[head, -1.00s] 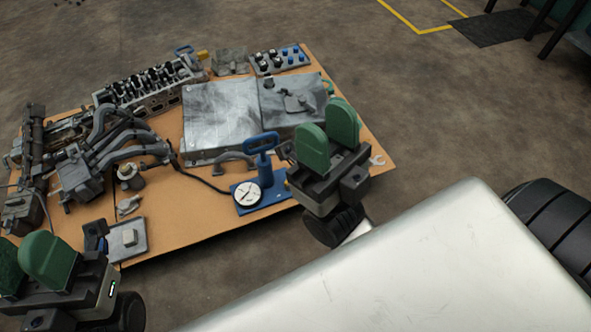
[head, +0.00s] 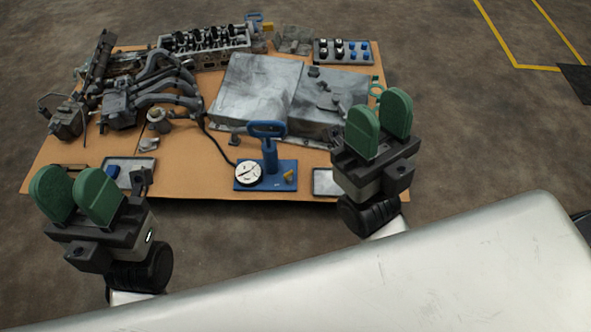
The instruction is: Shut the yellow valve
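The yellow valve (head: 289,176) is a small yellow handle low on the right part of the blue hand pump's base (head: 265,187). The pump stands at the table's front edge, with an upright blue T-shaped handle (head: 268,131) and a round white gauge (head: 249,173). My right gripper (head: 380,124) has two green finger pads standing apart. It is open and empty, to the right of the pump and apart from the valve. My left gripper (head: 77,195) is open and empty near the table's front left, well away from the valve.
The brown table (head: 190,165) carries an engine head (head: 205,40), manifold pipes (head: 165,85), a large grey metal box (head: 255,85) and a tray of knobs (head: 343,51). Two small trays (head: 140,167) (head: 323,182) lie at the front edge. Another yellow piece (head: 267,26) sits at the back.

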